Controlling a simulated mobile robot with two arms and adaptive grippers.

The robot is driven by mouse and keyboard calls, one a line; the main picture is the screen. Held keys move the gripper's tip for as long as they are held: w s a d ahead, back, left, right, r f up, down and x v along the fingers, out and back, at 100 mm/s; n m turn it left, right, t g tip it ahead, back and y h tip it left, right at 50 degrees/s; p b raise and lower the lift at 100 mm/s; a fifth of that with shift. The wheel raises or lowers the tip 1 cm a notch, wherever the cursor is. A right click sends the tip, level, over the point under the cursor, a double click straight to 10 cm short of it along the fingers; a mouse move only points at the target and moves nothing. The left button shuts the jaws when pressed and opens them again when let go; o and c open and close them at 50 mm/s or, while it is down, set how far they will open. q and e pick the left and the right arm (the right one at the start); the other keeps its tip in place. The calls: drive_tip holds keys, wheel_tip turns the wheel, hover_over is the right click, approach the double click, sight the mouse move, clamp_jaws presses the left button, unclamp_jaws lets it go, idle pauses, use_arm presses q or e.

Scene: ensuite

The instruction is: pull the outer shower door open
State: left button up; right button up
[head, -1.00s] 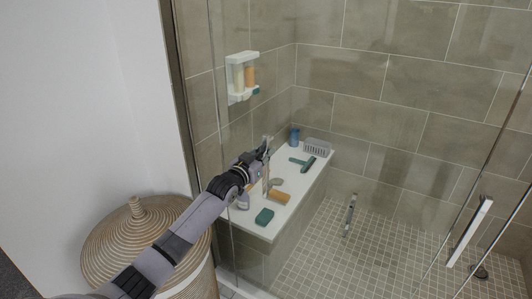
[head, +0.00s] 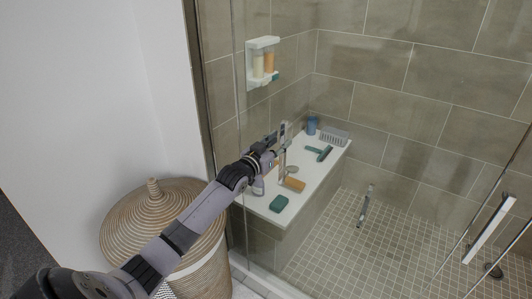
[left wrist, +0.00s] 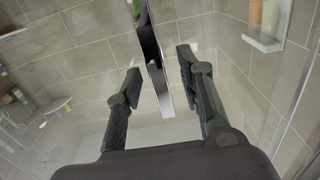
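The outer shower door is clear glass, and its edges are hard to make out. A chrome bar handle (head: 282,155) stands upright on the glass in front of the bench; it also shows in the left wrist view (left wrist: 150,55). My left gripper (head: 274,146) is at this handle. In the left wrist view its two fingers (left wrist: 158,80) are spread apart, with the bar between them in the picture and a gap on each side. I cannot tell how deep the bar sits between them. My right gripper is out of view.
A lidded woven basket (head: 165,225) stands below my left arm, by the white wall. Behind the glass are a white bench (head: 262,205) with toiletries and a dispenser shelf (head: 262,62). Other chrome handles show at the middle (head: 365,206) and right (head: 489,229).

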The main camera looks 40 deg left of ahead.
use_arm(q)
drive_tip(key=s, duration=0.9)
drive_tip(key=shift+s+d, duration=0.15)
drive_tip(key=shift+s, duration=0.1)
drive_tip(key=shift+f, duration=0.1)
